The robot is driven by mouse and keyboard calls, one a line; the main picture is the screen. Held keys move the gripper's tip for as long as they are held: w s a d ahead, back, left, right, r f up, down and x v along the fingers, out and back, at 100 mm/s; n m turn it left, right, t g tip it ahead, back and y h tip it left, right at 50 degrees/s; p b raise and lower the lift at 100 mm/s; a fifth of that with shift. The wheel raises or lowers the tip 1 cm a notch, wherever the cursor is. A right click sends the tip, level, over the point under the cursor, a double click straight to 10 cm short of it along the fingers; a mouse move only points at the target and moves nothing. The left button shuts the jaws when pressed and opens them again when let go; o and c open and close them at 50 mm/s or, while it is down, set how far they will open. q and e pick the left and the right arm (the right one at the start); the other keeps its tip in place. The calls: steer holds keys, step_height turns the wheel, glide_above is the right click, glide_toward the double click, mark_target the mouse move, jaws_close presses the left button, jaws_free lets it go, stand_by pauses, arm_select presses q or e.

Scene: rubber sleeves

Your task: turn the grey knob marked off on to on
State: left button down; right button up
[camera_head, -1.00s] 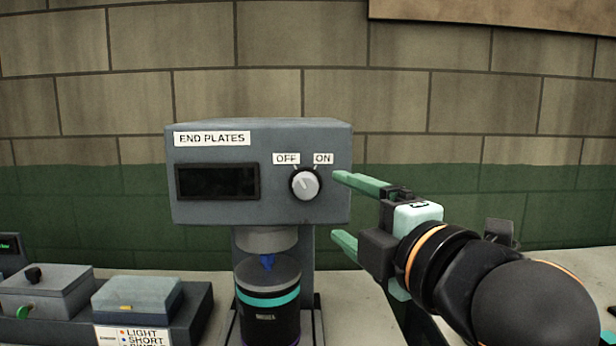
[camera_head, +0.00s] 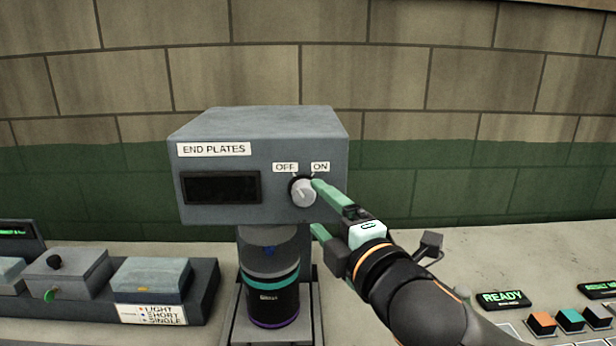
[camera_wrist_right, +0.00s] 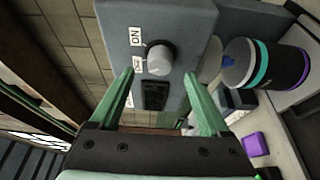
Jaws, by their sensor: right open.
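The grey knob (camera_head: 303,191) is on the front of a grey box labelled END PLATES (camera_head: 258,140), below the OFF label (camera_head: 285,167) and the ON label (camera_head: 320,167). Its pointer line tilts up and left, toward OFF. My right gripper (camera_head: 316,207) is open, with its upper green finger close to the knob's right side. In the right wrist view the knob (camera_wrist_right: 159,58) lies ahead of the two spread fingers (camera_wrist_right: 160,88), with nothing between them. I cannot tell whether a finger touches the knob. My left gripper is not in view.
A dark cylinder with a teal band (camera_head: 272,290) stands under the box. A tray with small grey boxes (camera_head: 205,290) is at left. A READY display (camera_head: 503,299) and coloured buttons (camera_head: 571,320) are at lower right. A tiled wall stands behind.

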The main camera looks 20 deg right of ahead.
mark_target(306, 198)
steer(key=shift+w+a+r, duration=0.1)
steer(key=shift+r, duration=0.05)
steer(key=shift+w+a, duration=0.15)
steer(key=shift+w, duration=1.05)
steer(key=shift+w+a, duration=0.15)
steer(key=shift+w, duration=1)
steer(key=shift+c, duration=0.3)
steer(key=shift+f, duration=0.2)
jaws_close()
